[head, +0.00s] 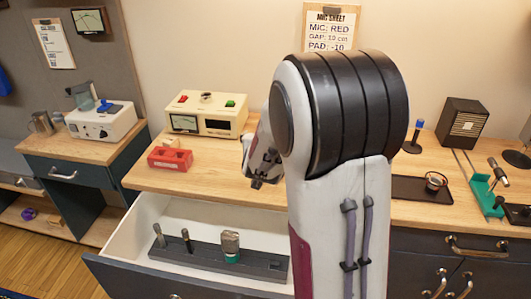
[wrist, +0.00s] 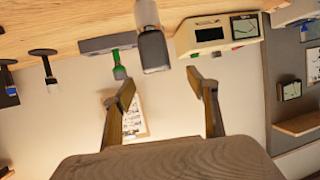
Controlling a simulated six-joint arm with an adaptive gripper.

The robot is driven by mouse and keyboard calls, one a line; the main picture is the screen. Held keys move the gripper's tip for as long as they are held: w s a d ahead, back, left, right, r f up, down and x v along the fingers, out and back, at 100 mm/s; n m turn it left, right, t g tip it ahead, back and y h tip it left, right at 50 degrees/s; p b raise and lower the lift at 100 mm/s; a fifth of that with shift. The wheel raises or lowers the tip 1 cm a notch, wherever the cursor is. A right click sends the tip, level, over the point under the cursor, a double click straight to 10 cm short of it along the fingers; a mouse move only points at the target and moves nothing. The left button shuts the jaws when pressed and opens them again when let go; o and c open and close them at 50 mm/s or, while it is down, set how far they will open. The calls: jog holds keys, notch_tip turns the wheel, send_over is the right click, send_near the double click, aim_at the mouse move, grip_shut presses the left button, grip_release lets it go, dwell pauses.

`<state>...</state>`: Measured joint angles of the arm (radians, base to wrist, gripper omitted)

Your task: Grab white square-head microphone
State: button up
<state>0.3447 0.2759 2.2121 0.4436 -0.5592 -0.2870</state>
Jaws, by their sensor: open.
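In the wrist view, which is upside down, a microphone with a white body and a grey, square-looking head (wrist: 153,50) stands on the wooden table. It lies just beyond the fingertips, apart from them; it is hidden behind my arm in the head view. My gripper (wrist: 162,83) is open, with nothing between its fingers. In the head view my gripper (head: 262,182) is partly hidden by my arm, above the table behind the open drawer.
The open drawer (head: 125,268) holds a dark rack with several microphones. A red block (head: 170,159) and a cream meter box (head: 207,114) stand left of my gripper. A black tray (head: 410,188) and a speaker box (head: 462,122) are at right. Slim stands (wrist: 45,60) show in the wrist view.

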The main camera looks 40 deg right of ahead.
jog(key=shift+x, duration=1.25)
jog(key=shift+d+f, duration=0.1)
jog(key=shift+d+x, duration=0.2)
jog(key=shift+x, duration=2.25)
jog(key=shift+c, duration=0.3)
grip_shut()
